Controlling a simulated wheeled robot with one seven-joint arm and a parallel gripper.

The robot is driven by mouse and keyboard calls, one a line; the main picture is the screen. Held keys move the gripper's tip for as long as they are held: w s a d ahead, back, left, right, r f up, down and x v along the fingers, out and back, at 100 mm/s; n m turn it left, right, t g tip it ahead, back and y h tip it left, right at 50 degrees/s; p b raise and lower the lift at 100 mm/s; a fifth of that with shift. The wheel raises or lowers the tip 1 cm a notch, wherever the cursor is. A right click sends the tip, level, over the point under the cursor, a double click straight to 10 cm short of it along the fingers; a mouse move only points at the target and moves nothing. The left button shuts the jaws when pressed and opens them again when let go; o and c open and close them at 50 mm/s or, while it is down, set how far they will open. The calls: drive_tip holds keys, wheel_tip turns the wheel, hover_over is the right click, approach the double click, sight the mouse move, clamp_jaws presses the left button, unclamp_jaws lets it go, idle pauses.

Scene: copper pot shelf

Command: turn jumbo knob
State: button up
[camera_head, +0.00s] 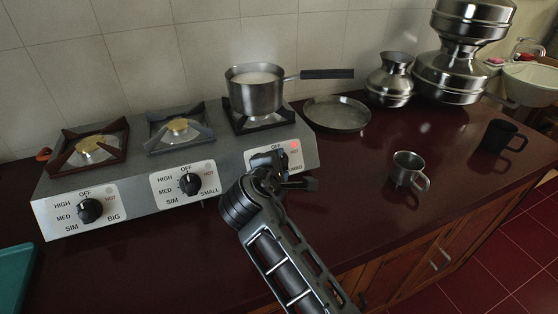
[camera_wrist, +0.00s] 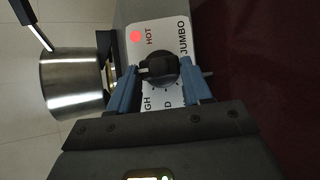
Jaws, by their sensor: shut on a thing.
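The jumbo knob (camera_wrist: 158,69) is black and round, on a white dial plate (camera_wrist: 172,35) lettered HOT and JUMBO. In the wrist view the blue fingers of my gripper (camera_wrist: 160,78) lie on both sides of the knob, shut on it. In the head view my gripper (camera_head: 269,180) is at the rightmost dial of the stove (camera_head: 130,191) and hides most of that knob. The red hot light (camera_head: 294,144) beside the dial is lit; it also shows in the wrist view (camera_wrist: 135,36). The exact knob setting cannot be read.
A saucepan (camera_head: 257,97) with pale contents stands on the right burner above the dial, its handle pointing right. The other knobs (camera_head: 90,210) (camera_head: 190,184) are to the left. A shallow pan (camera_head: 336,116) and a metal mug (camera_head: 407,170) stand on the dark red counter.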

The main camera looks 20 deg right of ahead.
drive_tip(key=shift+m+g, duration=0.3)
drive_tip(key=o, duration=1.1)
drive_tip(key=shift+c, duration=0.2)
drive_tip(key=v, duration=0.7)
drive_tip(key=shift+s+a+r, duration=0.15)
drive_tip(key=shift+s+a, duration=0.05)
drive_tip(key=shift+s, duration=0.1)
